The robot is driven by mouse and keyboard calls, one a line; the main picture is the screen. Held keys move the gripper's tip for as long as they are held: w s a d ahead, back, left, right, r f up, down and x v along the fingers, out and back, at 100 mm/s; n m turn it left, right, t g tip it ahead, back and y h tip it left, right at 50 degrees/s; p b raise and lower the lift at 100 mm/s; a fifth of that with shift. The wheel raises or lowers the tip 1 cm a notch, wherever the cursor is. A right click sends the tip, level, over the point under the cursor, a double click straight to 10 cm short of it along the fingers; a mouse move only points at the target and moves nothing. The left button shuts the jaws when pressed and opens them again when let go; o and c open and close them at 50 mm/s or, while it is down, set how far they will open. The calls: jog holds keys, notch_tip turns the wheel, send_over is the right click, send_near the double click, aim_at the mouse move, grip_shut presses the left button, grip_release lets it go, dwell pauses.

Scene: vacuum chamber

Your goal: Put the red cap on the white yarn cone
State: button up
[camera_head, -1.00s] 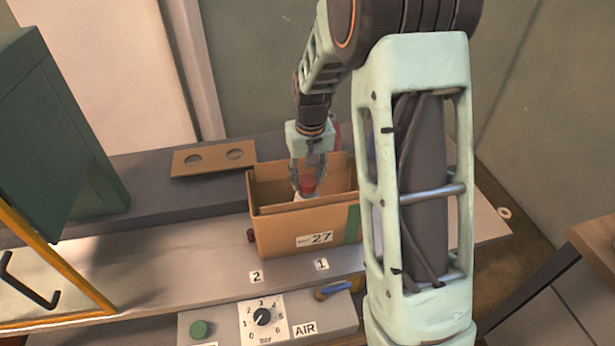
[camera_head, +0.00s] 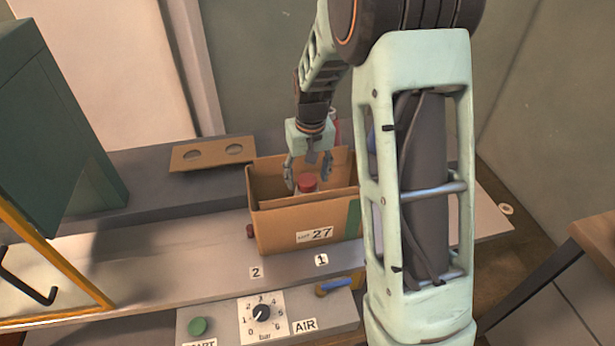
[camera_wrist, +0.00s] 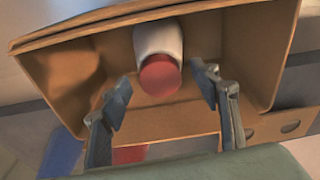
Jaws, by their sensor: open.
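The red cap (camera_head: 308,182) sits on top of the white yarn cone inside the cardboard box (camera_head: 283,228). In the wrist view the red cap (camera_wrist: 160,75) covers the near end of the white cone (camera_wrist: 158,40), and the two touch. I cannot tell how firmly the cap is seated. My gripper (camera_head: 308,183) is at the box opening, pointing down, with its fingers spread on either side of the cap. The wrist view shows the open fingers (camera_wrist: 165,92) apart from the cap, with nothing held. The cone's lower part is hidden by the box wall.
The box stands on a grey bench (camera_head: 160,255) behind the number 1 and 2 labels. A panel with a dial (camera_head: 262,316) and green button (camera_head: 198,327) is in front. A cardboard piece with two holes (camera_head: 212,155) lies behind left. A green cabinet (camera_head: 60,130) stands left.

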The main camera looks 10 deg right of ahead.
notch_tip(320, 180, up, 11)
jog(key=s, duration=0.1)
jog(key=shift+s+r, duration=0.15)
jog(key=shift+r, duration=0.05)
dwell(0.4)
